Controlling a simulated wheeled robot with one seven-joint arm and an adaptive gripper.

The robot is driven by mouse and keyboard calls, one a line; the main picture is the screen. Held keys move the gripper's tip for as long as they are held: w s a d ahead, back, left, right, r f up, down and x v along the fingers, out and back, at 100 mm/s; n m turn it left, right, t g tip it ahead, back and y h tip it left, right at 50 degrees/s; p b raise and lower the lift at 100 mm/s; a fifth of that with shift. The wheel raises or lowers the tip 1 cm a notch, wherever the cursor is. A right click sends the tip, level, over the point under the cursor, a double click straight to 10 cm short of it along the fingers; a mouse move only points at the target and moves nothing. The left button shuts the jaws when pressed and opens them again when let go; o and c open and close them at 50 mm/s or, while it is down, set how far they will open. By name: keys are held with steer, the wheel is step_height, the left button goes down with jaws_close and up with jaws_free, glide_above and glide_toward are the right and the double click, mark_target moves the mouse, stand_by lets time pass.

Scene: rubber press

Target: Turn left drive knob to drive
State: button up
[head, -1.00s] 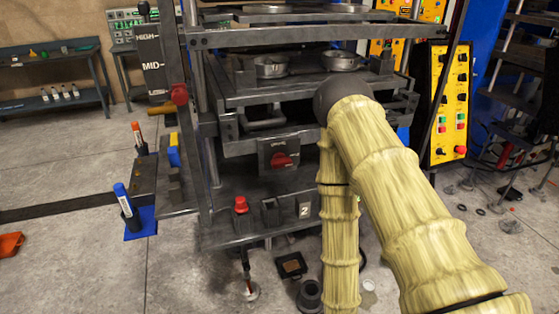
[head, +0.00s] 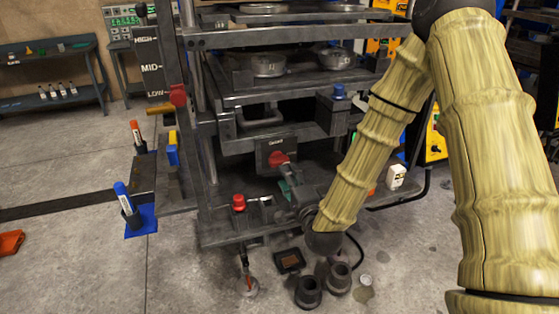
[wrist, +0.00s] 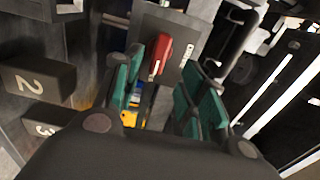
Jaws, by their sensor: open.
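The red drive knob (head: 279,158) sits on a dark square panel (head: 268,143) on the front of the press. In the wrist view the red knob (wrist: 160,54) shows beyond the fingertips, nearer the left finger, with its plate tilted in the picture. My gripper (head: 291,188) is just below and in front of the knob in the head view. In the wrist view my gripper (wrist: 158,95) has its green-padded fingers apart, with nothing between them. I cannot tell whether a fingertip touches the knob.
A red button (head: 239,202) stands on the lower ledge left of my gripper. Blocks marked 2 (wrist: 38,80) and 3 (wrist: 45,130) are close on the left in the wrist view. Dark cups (head: 309,291) stand on the floor below. Metal pots (head: 268,64) sit on the press shelf.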

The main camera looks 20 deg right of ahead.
mark_target(281, 164)
steer(key=w+p, duration=0.3)
steer(key=w, duration=0.6)
steer(key=shift+a, duration=0.15)
steer(key=shift+f, duration=0.1)
steer(key=c, duration=0.6)
